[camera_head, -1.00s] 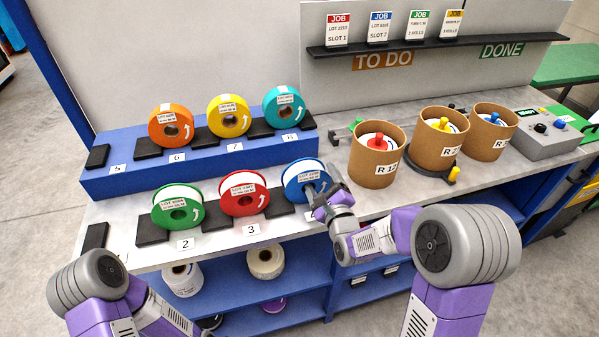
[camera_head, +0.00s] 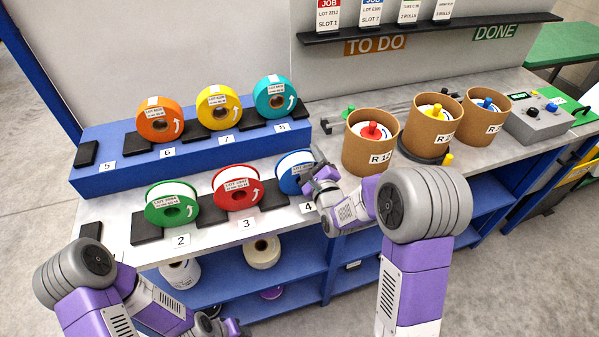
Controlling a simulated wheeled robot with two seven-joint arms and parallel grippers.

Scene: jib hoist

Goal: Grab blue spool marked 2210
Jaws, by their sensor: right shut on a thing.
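The blue spool (camera_head: 290,174) stands upright at slot 4, at the right end of the front row. Its label is too small and partly covered to read surely. My right gripper (camera_head: 318,178) is at the spool's right side, shut on its rim, and hides part of it. My left arm is at the lower left; its gripper is at the bottom edge, mostly hidden, and I cannot tell its jaw state.
Green (camera_head: 171,205) and red (camera_head: 237,188) spools stand left of the blue one. Orange, yellow and teal (camera_head: 274,97) spools stand on the raised blue step behind. A cardboard drum (camera_head: 369,158) stands close right of my right gripper, with two more beyond.

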